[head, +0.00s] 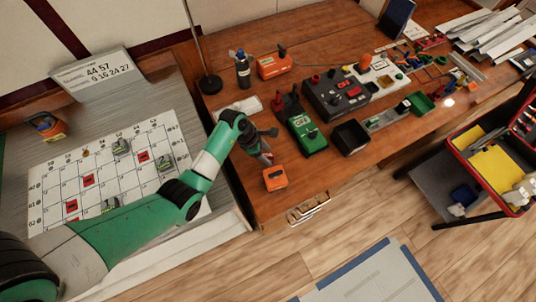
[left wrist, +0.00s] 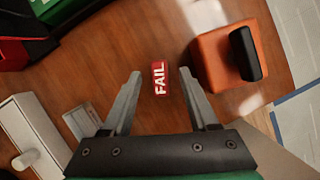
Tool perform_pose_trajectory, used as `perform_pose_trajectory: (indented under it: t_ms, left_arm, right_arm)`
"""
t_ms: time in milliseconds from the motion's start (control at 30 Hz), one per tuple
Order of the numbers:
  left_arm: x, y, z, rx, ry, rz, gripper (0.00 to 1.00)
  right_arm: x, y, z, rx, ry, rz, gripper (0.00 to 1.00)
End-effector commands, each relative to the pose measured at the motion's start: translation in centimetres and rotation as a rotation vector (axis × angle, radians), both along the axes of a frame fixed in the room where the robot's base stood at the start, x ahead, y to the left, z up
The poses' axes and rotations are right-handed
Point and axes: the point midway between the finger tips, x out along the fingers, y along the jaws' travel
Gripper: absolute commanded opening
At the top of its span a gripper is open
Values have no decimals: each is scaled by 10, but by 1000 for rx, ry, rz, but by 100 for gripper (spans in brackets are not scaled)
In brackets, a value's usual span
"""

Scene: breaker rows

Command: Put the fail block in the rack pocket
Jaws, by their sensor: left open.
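The fail block (left wrist: 159,78) is a small red block with white FAIL lettering, lying on the wooden bench in the left wrist view. My left gripper (left wrist: 160,74) is open and empty, with its fingers on either side of the block and a gap to each. In the head view my left gripper (head: 263,147) points down over the bench's left part and mostly hides the block. A long grey rack (head: 385,120) holding dark and green pieces lies at the right of the bench; I cannot tell which pocket is free. My right gripper is not in view.
An orange box (head: 275,178) with a black top stands close beside the left gripper; it also shows in the left wrist view (left wrist: 213,64). A green device (head: 303,132), a black bin (head: 350,137) and a dark meter box (head: 335,96) stand between gripper and rack.

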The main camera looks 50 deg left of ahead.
Motion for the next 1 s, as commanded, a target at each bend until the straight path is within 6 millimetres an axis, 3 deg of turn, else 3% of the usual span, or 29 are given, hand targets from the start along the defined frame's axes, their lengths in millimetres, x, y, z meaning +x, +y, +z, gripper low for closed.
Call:
perform_pose_trajectory:
  t_ms: [33,333,767,1000]
  left_arm:
    - [0,0,0,0,0,0,55]
    - [0,0,0,-1,1,1,1]
    - [0,0,1,-1,1,1,0]
    - [1,1,27,1,-5,-1,0]
  right_arm:
    - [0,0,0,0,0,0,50]
    - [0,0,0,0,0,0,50]
    - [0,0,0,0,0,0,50]
    - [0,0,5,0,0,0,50]
